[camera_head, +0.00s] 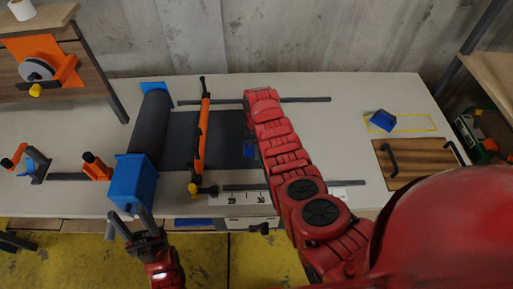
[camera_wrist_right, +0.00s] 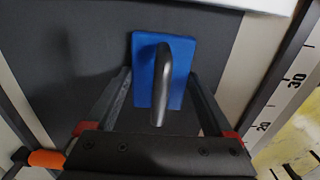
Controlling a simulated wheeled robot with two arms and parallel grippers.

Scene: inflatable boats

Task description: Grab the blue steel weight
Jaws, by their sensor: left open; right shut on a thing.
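A blue steel weight (camera_wrist_right: 143,73) with a dark grey handle lies between the fingers of my right gripper (camera_wrist_right: 163,100) in the right wrist view. The fingers are at its two sides, and the gripper is shut on it. In the head view this weight (camera_head: 250,149) shows beside my right forearm, over the dark sheet; the right gripper is mostly hidden there. Whether the weight touches the sheet cannot be told. A second blue weight (camera_head: 382,121) lies at the right, by a yellow outline. My left gripper (camera_head: 131,220) is open and empty by the table's front edge.
A dark roll (camera_head: 150,125) with a blue block (camera_head: 133,184) at its near end lies left of the dark sheet (camera_head: 186,140). An orange bar (camera_head: 203,135) crosses the sheet. A wooden board (camera_head: 418,162) with dark handles is at right. The back of the table is clear.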

